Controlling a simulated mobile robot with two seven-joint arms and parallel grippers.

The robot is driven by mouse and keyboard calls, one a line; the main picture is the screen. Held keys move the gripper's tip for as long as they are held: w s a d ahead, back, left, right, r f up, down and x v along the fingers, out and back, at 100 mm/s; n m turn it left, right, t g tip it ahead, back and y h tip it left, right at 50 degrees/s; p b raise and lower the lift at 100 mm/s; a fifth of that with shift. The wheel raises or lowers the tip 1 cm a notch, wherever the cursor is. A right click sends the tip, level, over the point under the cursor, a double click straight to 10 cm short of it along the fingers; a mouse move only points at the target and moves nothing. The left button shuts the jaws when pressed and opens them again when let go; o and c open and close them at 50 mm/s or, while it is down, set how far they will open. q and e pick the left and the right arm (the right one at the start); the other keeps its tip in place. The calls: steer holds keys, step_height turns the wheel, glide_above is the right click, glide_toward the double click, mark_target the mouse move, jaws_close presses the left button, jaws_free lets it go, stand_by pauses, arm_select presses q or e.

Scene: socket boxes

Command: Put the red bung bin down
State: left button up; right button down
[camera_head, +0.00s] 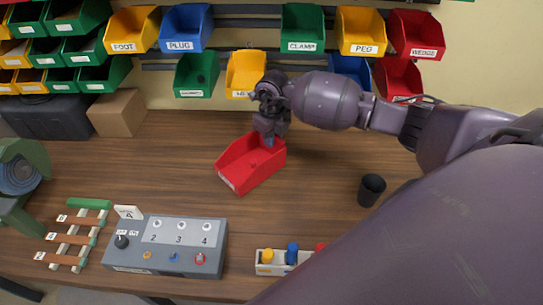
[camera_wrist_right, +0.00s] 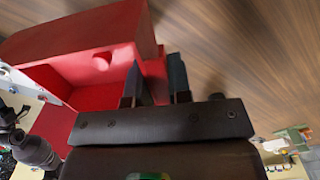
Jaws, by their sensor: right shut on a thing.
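The red bung bin (camera_head: 236,174) is over the middle of the wooden table, its labelled front toward the lower left. It also shows in the right wrist view (camera_wrist_right: 75,40), with a small round red piece (camera_wrist_right: 102,62) inside. My right gripper (camera_head: 270,140) comes down from above on the bin's back edge. In the right wrist view its two dark fingers (camera_wrist_right: 156,82) are shut on the red bin's wall. I cannot tell whether the bin's base touches the table. My left gripper is not in view.
A grey socket box (camera_head: 170,245) with numbered sockets stands at front left, beside a rack of brown pieces (camera_head: 75,240). A white tray (camera_head: 285,262) holds coloured bungs. A black cup (camera_head: 371,190) stands right. Labelled bins (camera_head: 187,28) hang behind. Table left of the red bin is clear.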

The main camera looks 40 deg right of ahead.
steer(key=shift+f, duration=4)
steer(key=shift+f, duration=0.15)
steer(key=c, duration=1.1)
jaws_free()
steer(key=shift+o, duration=0.2)
step_height(320, 180, up, 12)
steer(key=shift+r+b, duration=0.15)
steer(key=shift+b, duration=0.2)
